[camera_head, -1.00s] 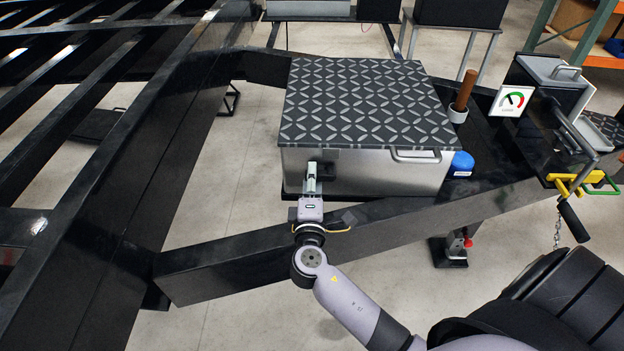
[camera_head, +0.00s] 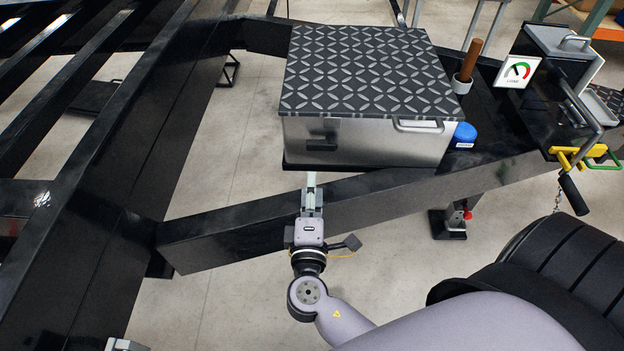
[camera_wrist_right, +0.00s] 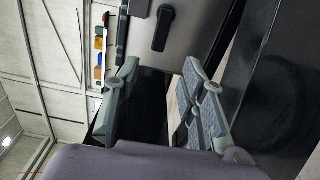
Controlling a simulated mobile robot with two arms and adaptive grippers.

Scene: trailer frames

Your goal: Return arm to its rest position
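My right gripper (camera_head: 311,182) is in front of the metal toolbox, above the black frame beam, and apart from the box. In the right wrist view its two fingers (camera_wrist_right: 160,92) are spread with nothing between them. The toolbox (camera_head: 375,142) has a dark diamond-plate lid (camera_head: 365,70), which lies closed. Its black latch (camera_head: 322,135) is clear of the gripper and also shows in the right wrist view (camera_wrist_right: 163,28). A small grey piece (camera_head: 125,345) at the bottom left edge may be part of my left gripper; its fingers are not visible.
The black beam (camera_head: 250,232) runs below the toolbox. A crank (camera_head: 574,195) and black tyre (camera_head: 560,255) are farther right. Bare floor (camera_head: 235,310) shows at the lower left.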

